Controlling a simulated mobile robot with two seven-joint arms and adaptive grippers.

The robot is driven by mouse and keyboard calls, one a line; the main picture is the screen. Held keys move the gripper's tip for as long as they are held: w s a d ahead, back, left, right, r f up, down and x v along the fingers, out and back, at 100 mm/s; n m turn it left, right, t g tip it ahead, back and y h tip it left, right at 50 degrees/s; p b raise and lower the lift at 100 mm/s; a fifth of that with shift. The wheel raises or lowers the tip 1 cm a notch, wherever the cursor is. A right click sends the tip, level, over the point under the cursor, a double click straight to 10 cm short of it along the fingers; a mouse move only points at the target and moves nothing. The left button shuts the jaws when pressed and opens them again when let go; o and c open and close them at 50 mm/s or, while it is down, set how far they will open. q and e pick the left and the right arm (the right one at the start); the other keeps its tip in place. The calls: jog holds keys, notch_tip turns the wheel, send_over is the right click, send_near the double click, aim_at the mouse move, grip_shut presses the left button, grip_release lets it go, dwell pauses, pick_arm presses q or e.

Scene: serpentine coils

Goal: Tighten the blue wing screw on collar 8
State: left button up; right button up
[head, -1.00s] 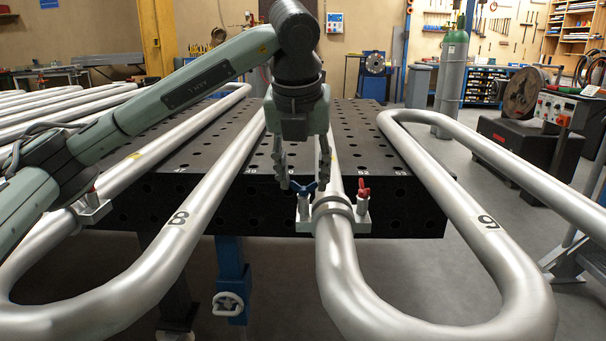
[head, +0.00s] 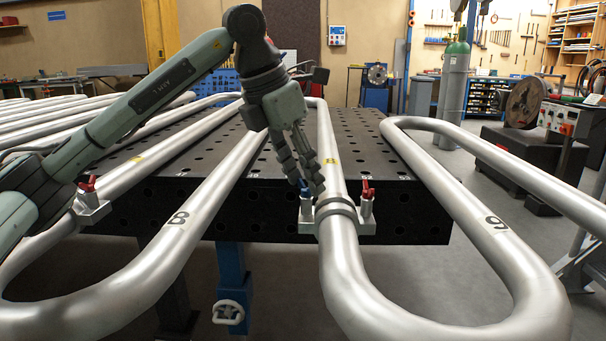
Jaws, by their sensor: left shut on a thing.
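The collar (head: 337,208) sits around the steel tube at the front edge of the dark table, on a small metal block. The blue wing screw (head: 303,185) is on the left side of this collar, mostly hidden by my fingers. A red wing screw (head: 367,189) stands upright on the collar's right side. My left gripper (head: 309,188) reaches down from the upper left, tilted, with its fingers close together. It is shut on the blue wing screw. My right gripper is not in view.
Another clamp with a red wing screw (head: 89,185) holds a tube at the left. Silver serpentine tubes cross the perforated table (head: 275,200); bends marked 8 (head: 178,218) and 9 (head: 495,222) stick out in front.

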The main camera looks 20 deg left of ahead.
pick_arm(q)
jog(key=shift+w+a+r+m+h, duration=0.1)
jog(key=shift+r+m+h, duration=0.15)
jog(key=shift+m, duration=0.65)
jog(key=shift+w+m+g+h+p, duration=0.1)
jog(key=shift+m+g+h+p, duration=0.35)
jog(key=shift+m, duration=0.65)
jog(key=shift+w+m+g+h+p, duration=0.1)
jog(key=shift+m+g+p, duration=0.25)
jog(key=shift+m+p, duration=0.55)
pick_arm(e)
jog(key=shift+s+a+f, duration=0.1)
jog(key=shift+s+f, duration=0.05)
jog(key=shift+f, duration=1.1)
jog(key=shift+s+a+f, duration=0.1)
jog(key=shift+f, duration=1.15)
pick_arm(q)
jog(key=shift+m, duration=0.3)
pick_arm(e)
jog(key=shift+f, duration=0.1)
pick_arm(q)
jog(key=o, duration=1.1)
jog(key=shift+o, duration=0.3)
jog(key=shift+f+b, duration=0.1)
jog(key=shift+b, duration=0.2)
jog(key=shift+s, duration=0.1)
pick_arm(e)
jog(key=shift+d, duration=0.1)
pick_arm(q)
jog(key=v, duration=1.2)
